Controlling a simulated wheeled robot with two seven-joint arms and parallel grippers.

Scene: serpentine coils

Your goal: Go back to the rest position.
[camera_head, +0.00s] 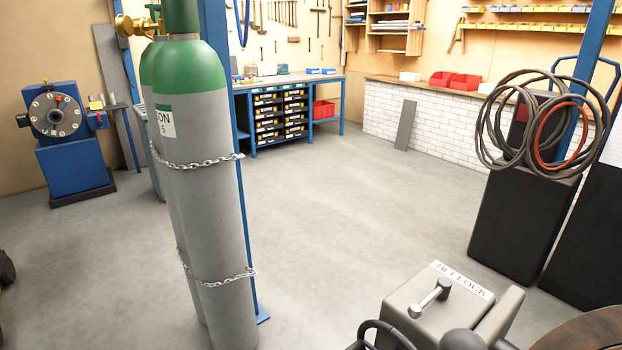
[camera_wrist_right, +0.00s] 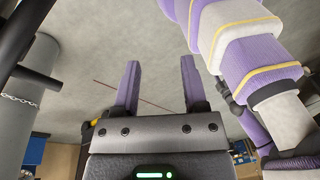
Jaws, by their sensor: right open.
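My right gripper (camera_wrist_right: 160,62) shows in the right wrist view with its two purple fingers spread apart. Nothing is between the fingers; only bare grey floor shows beyond them. A purple and white padded arm link with yellow bands, which looks like my own, stands to the right of the fingers. Neither gripper shows in the head view, and my left gripper is not seen in the wrist view.
Chained green-topped gas cylinders (camera_head: 195,180) stand close at left. A labelled grey box with a lever (camera_head: 430,308) is at the bottom right. Coiled hoses (camera_head: 540,125) hang by a blue post, above black cabinets (camera_head: 522,225). The middle floor (camera_head: 350,210) is clear.

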